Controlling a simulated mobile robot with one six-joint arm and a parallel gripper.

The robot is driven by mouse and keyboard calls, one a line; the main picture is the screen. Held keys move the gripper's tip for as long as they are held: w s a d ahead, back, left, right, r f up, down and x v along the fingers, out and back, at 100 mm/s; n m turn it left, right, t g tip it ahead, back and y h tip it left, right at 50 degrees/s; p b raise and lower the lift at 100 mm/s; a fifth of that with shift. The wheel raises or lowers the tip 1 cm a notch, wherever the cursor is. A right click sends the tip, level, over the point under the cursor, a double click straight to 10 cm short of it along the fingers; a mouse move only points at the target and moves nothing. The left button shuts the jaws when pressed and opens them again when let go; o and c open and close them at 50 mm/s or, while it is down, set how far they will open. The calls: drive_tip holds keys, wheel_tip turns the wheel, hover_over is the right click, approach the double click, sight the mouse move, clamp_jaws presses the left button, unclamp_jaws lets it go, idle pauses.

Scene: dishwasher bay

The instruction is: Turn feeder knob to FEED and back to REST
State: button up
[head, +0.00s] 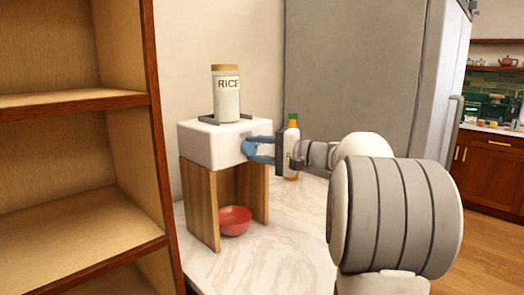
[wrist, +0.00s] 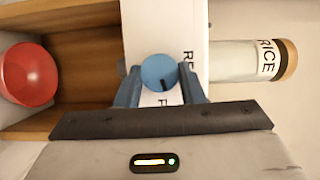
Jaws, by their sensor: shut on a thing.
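The rice feeder is a white box (head: 208,146) on wooden side panels, with a jar labelled RICE (head: 226,95) on top. Its blue round knob (wrist: 159,72) is on the front face in the wrist view. My gripper (wrist: 159,84) has its blue fingers on both sides of the knob, shut on it. The knob's dark mark is at its lower edge in that view, toward a partly hidden label starting with F. A label starting with RE is at the knob's right. In the head view my gripper (head: 260,149) hides the knob. A red bowl (head: 235,220) stands under the box; no rice shows in it.
A bottle with an orange cap (head: 293,122) stands on the counter just behind my gripper. A wooden shelf (head: 75,102) is at the left and a tall grey fridge (head: 355,80) behind. The marble counter (head: 285,245) is clear in front and right of the bowl.

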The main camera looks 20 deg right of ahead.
drive_tip(key=shift+f+m+t, duration=0.1)
drive_tip(key=shift+m+t, duration=0.3)
drive_tip(key=shift+m, duration=1.1)
drive_tip(key=shift+y, duration=0.3)
drive_tip(key=o, duration=1)
drive_tip(key=v, duration=0.7)
drive_tip(key=shift+s+d+b, duration=0.25)
drive_tip(key=shift+b, duration=0.1)
